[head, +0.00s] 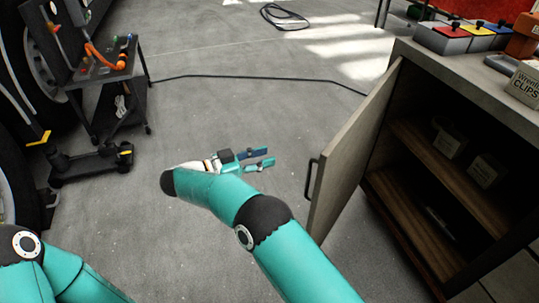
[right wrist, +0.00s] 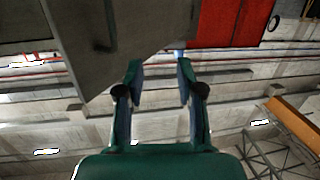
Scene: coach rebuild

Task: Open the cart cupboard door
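The cart cupboard door (head: 352,150) stands swung wide open, its outer face with the dark bar handle (head: 311,178) turned to the left. The cart cupboard (head: 430,170) behind it shows its shelves. My right gripper (head: 270,158) is left of the door and handle, apart from both, with its two fingers spread and nothing between them. In the right wrist view the open gripper (right wrist: 158,70) also shows empty, with a grey panel (right wrist: 130,30), apparently the door, beyond its left finger. My left arm shows at the lower left of the head view; its gripper is out of view.
Boxes holding small parts (head: 487,172) sit on the cupboard shelf. Colored bins (head: 443,37) and a clips box (head: 526,84) stand on the cart top. A black cable (head: 250,78) crosses the floor. A tool trolley (head: 105,80) stands at the left. The middle floor is clear.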

